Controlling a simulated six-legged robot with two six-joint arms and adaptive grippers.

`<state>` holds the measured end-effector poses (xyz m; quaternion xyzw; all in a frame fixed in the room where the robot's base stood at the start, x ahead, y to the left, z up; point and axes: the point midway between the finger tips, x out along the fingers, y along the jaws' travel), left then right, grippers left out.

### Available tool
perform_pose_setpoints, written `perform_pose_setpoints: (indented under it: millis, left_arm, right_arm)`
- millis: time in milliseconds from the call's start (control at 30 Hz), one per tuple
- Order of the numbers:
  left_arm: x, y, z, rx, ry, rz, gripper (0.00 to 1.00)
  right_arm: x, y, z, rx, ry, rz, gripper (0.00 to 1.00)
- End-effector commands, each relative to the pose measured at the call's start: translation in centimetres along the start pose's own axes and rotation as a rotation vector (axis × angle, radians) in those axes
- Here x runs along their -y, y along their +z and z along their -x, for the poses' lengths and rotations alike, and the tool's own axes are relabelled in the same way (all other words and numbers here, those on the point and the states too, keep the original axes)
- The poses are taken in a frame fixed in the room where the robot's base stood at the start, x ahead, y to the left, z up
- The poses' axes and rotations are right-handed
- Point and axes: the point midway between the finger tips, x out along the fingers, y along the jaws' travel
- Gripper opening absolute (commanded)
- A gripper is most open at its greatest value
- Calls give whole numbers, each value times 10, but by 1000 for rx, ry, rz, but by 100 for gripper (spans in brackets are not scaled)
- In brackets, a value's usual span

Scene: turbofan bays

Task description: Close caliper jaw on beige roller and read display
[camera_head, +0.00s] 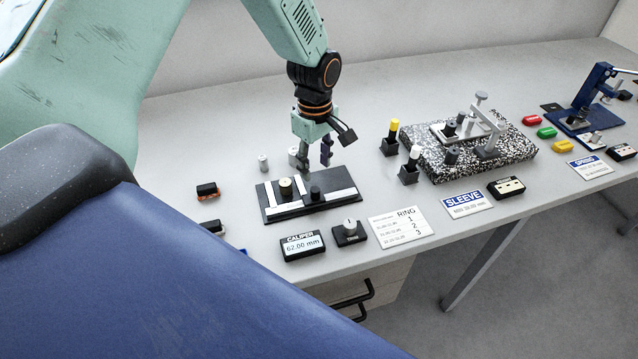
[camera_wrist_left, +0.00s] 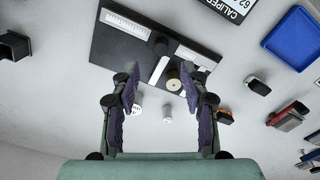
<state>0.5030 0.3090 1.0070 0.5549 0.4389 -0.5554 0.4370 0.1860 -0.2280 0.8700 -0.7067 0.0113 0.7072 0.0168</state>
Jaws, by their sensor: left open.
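The caliper (camera_head: 325,206) is a black base with white scale strips, lying flat on the bench. The beige roller (camera_head: 286,188) stands on it, left of the black-knobbed sliding jaw (camera_head: 315,193); a gap shows between them. In the wrist view the roller (camera_wrist_left: 174,84) and the black knob (camera_wrist_left: 161,46) are both visible. The caliper display (camera_head: 302,246) reads 62.00 mm. My left gripper (camera_head: 312,158) is open and empty above the back edge of the caliper, fingers pointing down. In the wrist view its fingers (camera_wrist_left: 159,78) are spread, with the roller seen between them.
A pale cylinder (camera_head: 263,162) stands behind the caliper. A dial box (camera_head: 349,232) and a RING card (camera_head: 402,227) lie in front and right. A speckled block (camera_head: 470,148) with a gauge stands further right. Black holders with yellow and white pins (camera_head: 391,138) stand between.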

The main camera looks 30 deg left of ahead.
Motion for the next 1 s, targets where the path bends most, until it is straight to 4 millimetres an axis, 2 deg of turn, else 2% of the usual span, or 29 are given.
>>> perform_pose_setpoints:
  millis: [300, 500, 867, 1000]
  left_arm:
    - [2, 0, -47, 1, -2, 2, 45]
    - [0, 0, -69, 1, 1, 1, 45]
    - [-1, 0, -75, 1, 2, -2, 45]
    - [0, 0, -75, 1, 2, -1, 35]
  right_arm:
    - [0, 0, 1, -1, 0, 1, 40]
    - [0, 0, 1, 0, 0, 1, 40]
    - [0, 0, 1, 0, 0, 0, 40]
    - [0, 0, 1, 0, 0, 0, 40]
